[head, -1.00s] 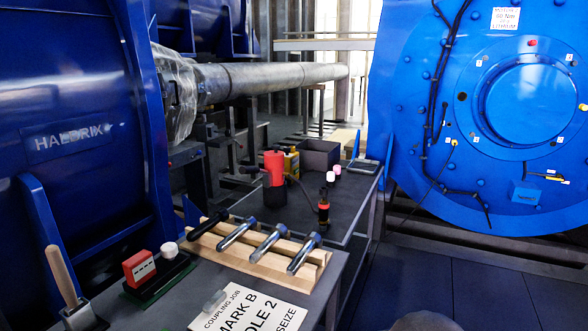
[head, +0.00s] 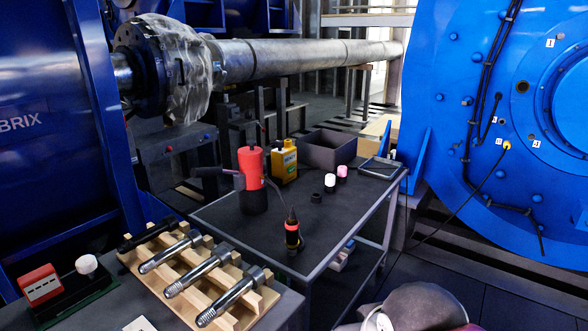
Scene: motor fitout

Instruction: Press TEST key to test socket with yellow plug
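A yellow plug (head: 507,145) sits in a socket on the face of the blue motor (head: 455,80) at the right, and a thin dark cable runs down from it to the left. A small numbered label is beside it. A grey rounded part of my arm shows at the bottom right. My gripper's fingers are not in view.
The red and black cylinder (head: 252,180) and an orange-banded black tool (head: 292,232) stand on the table. Small white-topped (head: 330,182) and pink-topped pieces and a grey bin (head: 328,150) are there too. A wooden rack (head: 240,305) of bolts is nearer. The table's front right is clear.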

